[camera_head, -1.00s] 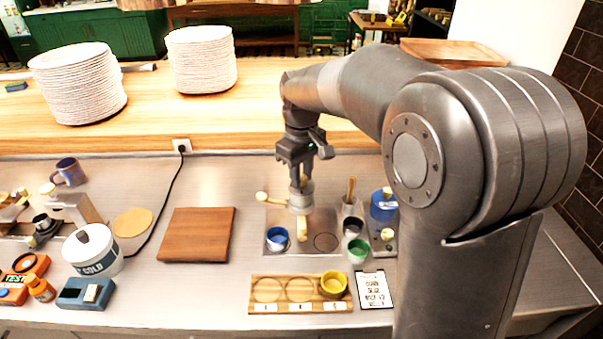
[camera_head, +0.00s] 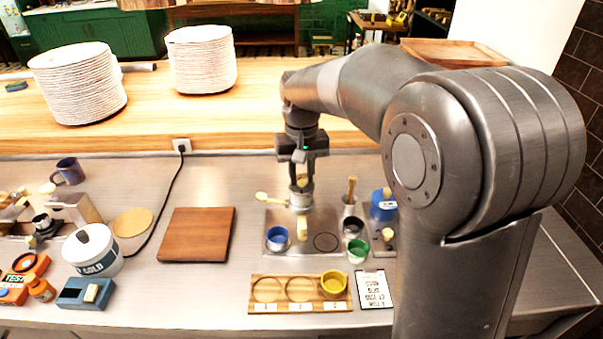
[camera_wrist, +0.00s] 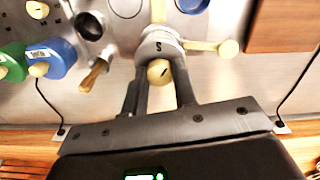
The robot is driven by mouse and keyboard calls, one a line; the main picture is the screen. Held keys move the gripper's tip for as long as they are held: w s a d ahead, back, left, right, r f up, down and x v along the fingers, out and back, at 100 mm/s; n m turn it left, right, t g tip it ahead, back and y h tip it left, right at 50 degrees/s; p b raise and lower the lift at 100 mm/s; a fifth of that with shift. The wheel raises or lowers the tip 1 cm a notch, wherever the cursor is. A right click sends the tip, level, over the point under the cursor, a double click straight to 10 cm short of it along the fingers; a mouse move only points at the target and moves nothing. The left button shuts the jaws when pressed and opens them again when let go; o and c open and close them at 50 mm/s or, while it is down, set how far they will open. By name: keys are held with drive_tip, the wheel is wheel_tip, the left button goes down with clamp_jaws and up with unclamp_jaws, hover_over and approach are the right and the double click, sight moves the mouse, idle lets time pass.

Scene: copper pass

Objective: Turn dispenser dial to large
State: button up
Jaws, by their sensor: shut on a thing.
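The dispenser (camera_head: 300,203) is a silver cylinder with a cream lever to its left and a cream spout in front, standing on a grey plate. My gripper (camera_head: 301,182) points down over its top. In the wrist view, my gripper (camera_wrist: 160,80) has a finger on each side of a round cream dial knob (camera_wrist: 158,72) with a dark mark, and it is shut on it. A letter S shows on the silver collar (camera_wrist: 165,45) beside the knob. Other size marks are hidden or unreadable. A blue cup (camera_head: 277,238) stands left of the spout.
Right of the dispenser stand a pot with a wooden handle (camera_head: 350,205), a green cup (camera_head: 358,250) and a blue container (camera_head: 383,206). A wooden tray (camera_head: 275,308) with a yellow cup (camera_head: 334,284) lies in front. A brown board (camera_head: 197,235) lies left.

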sight(302, 177)
drive_tip(key=m, duration=0.5)
drive_tip(key=shift+m, duration=0.3)
drive_tip(key=m, duration=0.4)
drive_tip(key=shift+m, duration=0.3)
drive_tip(key=o, duration=1)
wheel_tip(302, 177, up, 11)
drive_tip(key=shift+f, duration=0.1)
